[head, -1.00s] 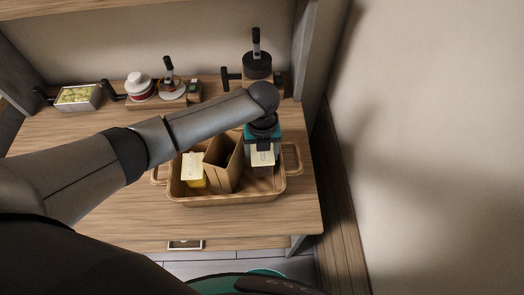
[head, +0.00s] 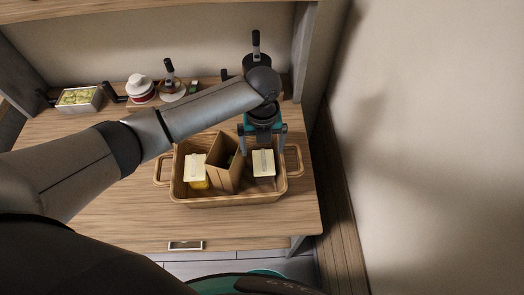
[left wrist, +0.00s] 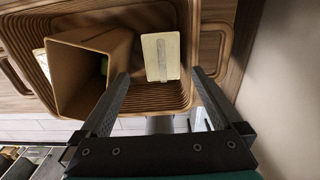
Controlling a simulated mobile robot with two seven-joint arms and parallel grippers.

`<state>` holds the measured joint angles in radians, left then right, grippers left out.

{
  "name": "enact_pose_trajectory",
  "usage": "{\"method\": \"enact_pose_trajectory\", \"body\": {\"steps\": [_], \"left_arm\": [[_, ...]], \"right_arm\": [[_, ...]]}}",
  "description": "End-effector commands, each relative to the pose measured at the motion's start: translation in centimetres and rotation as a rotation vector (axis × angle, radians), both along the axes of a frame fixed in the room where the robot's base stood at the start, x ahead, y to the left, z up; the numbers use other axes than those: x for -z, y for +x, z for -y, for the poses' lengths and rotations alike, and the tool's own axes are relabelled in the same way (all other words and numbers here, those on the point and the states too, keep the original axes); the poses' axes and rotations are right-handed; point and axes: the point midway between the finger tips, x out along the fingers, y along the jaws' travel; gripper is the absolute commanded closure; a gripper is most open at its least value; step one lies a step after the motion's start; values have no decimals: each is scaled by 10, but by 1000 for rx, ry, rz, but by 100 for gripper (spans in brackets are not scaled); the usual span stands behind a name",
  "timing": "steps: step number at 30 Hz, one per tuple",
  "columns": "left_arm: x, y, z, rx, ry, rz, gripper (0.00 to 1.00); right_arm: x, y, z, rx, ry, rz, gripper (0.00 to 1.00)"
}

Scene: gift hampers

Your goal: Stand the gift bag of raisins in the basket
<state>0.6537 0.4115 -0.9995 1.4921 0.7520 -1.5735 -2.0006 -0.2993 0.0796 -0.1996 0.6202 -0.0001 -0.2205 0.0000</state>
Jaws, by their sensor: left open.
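The wicker basket (head: 225,201) stands on the wooden table. At its right side is a pack with a cream label (head: 263,163), which I take to be the gift bag of raisins; its cream face also shows in the left wrist view (left wrist: 160,57). Its body is mostly hidden, so I cannot tell whether it is upright. My left gripper (head: 264,140) is open above and behind this pack, pointing down. In the left wrist view the spread fingers (left wrist: 160,82) hold nothing, and the pack shows between and beyond them. My right gripper is not in view.
A tall open brown box (head: 224,162) stands tilted in the basket's middle, close to the left finger in the wrist view. A yellow pack with a cream top (head: 196,171) is left of it. Jars and a tray (head: 80,98) line the table's back. A wall is at right.

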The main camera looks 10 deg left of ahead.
Motion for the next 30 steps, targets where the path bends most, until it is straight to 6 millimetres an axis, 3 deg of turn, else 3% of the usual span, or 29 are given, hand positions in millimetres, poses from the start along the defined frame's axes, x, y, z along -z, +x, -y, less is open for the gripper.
{"method": "enact_pose_trajectory", "body": {"steps": [1, 6, 12, 30], "left_arm": [[-15, 2, 0, 1, -1, 7, 0], [-52, 2, -1, 0, -1, 4, 0], [-79, 1, 0, -1, 1, 1, 0], [-87, 0, -1, -1, 2, -2, 0]], "right_arm": [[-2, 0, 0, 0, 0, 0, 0], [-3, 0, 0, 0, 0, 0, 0], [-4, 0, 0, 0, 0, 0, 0], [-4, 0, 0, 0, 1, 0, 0]]}}
